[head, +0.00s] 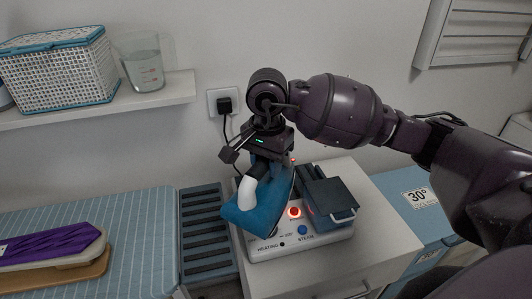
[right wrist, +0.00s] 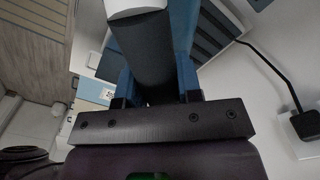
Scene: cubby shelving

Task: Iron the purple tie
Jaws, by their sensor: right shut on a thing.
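The purple tie (head: 50,245) lies folded on a small board with a light top and brown base (head: 62,276), on the blue striped ironing board (head: 135,240) at the left of the head view. My right gripper (head: 264,160) is shut on the handle of a blue iron (head: 268,207). The handle (right wrist: 145,45) fills the middle of the right wrist view. The iron is tilted in front of the white steam station (head: 335,235); I cannot tell whether they touch. My left gripper is not in view.
A slatted grey rack (head: 205,232) lies between the ironing board and the station's white cabinet (head: 345,268). A shelf (head: 95,106) with a basket (head: 62,75) and a measuring jug (head: 144,68) is above left. A plug and cord (head: 225,106) are on the wall.

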